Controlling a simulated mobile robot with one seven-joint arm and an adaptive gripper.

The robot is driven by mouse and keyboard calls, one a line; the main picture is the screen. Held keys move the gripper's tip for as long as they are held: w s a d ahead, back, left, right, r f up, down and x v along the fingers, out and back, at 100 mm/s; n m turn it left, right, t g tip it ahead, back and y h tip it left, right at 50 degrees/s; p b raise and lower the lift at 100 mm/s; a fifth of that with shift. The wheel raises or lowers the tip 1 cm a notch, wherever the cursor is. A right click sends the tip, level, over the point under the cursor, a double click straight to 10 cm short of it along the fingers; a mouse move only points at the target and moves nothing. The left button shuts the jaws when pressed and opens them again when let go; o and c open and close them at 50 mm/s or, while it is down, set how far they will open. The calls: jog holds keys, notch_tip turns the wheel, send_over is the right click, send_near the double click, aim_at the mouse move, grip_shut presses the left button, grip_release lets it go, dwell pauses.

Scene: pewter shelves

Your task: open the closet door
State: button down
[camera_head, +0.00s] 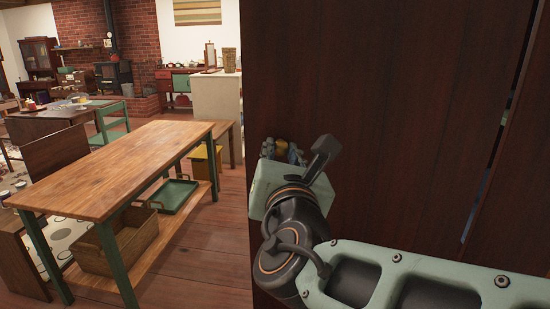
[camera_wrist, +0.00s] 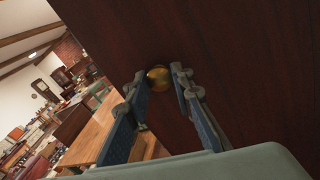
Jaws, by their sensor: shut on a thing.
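The closet door (camera_head: 400,90) is a tall dark reddish-brown wooden panel filling the right half of the head view. It also fills much of the wrist view (camera_wrist: 235,60). A round gold knob (camera_wrist: 158,76) shows on the door between the fingers of my gripper (camera_wrist: 160,82). My gripper is shut on the knob, one finger on each side of it. In the head view my gripper (camera_head: 284,151) is against the door near its left edge, and the wrist hides the knob. A narrow slanted gap (camera_head: 500,135) shows between this panel and another dark panel at the right.
A long wooden table (camera_head: 125,165) with green legs stands left of the door, with a wicker basket (camera_head: 120,240) and a green tray (camera_head: 166,195) on its lower shelf. A strip of wooden floor (camera_head: 225,240) is clear between table and door.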

jog(key=shift+s+d+y+b, duration=0.15)
jog(key=shift+s+b, duration=0.1)
jog(key=shift+s, duration=0.2)
jog(key=shift+s+d+y+b, duration=0.1)
jog(key=shift+s+y+b, duration=0.1)
jog(key=shift+s, duration=0.25)
jog(key=c, duration=1.7)
grip_release()
jog(key=shift+a, duration=0.1)
jog(key=shift+o, duration=0.2)
notch_tip(320, 180, up, 10)
jog(key=shift+r, duration=0.1)
jog(key=shift+s, duration=0.1)
